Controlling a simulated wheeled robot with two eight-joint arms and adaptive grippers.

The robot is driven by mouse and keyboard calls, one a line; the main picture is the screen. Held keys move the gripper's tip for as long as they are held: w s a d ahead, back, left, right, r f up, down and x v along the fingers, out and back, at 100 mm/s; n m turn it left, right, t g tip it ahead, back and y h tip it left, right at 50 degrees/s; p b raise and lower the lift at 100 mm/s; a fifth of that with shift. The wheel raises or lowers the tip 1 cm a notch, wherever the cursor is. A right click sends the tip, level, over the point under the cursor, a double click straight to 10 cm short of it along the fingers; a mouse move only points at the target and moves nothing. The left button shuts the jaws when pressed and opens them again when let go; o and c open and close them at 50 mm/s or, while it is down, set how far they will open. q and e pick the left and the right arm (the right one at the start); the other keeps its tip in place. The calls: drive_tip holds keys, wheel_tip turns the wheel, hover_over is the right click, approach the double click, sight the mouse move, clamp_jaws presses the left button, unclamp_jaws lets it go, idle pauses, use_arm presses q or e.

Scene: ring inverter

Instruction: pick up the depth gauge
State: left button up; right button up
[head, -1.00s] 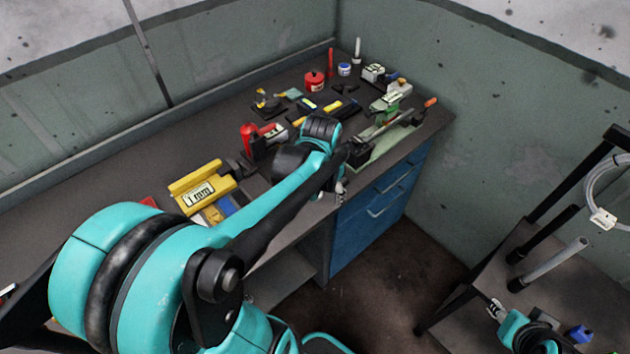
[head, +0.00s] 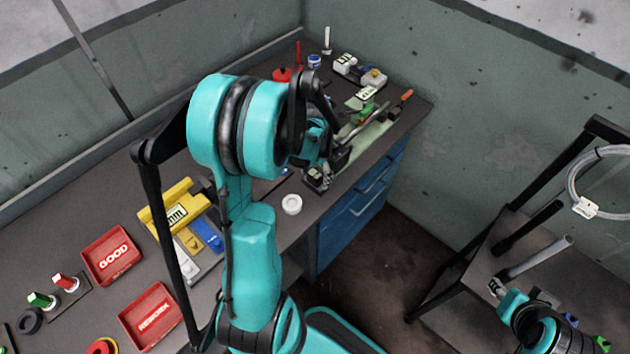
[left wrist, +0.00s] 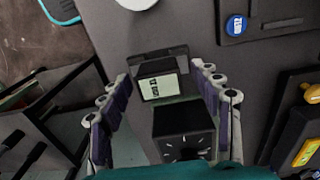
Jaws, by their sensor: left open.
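The depth gauge appears to be the dark device with a small lit display (left wrist: 160,86) in the left wrist view; it also shows as a small dark block (head: 318,177) near the bench's front edge in the head view. My left gripper (left wrist: 161,76) is open, with one finger on each side of the display part. I cannot tell whether the fingers touch it. A black block with white dial marks (left wrist: 184,130) sits nearer the wrist, between the fingers. In the head view my left arm hides most of the left gripper. My right gripper (head: 496,287) is small at lower right.
A yellow device (head: 176,212) and red trays (head: 112,254) (head: 152,316) lie to the left. A black rack (head: 445,268) stands at the right.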

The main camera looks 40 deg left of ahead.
use_arm(q)
drive_tip(key=shift+f, duration=0.1)
drive_tip(key=shift+c, duration=0.3)
clamp_jaws()
drive_tip(key=c, duration=1.4)
unclamp_jaws()
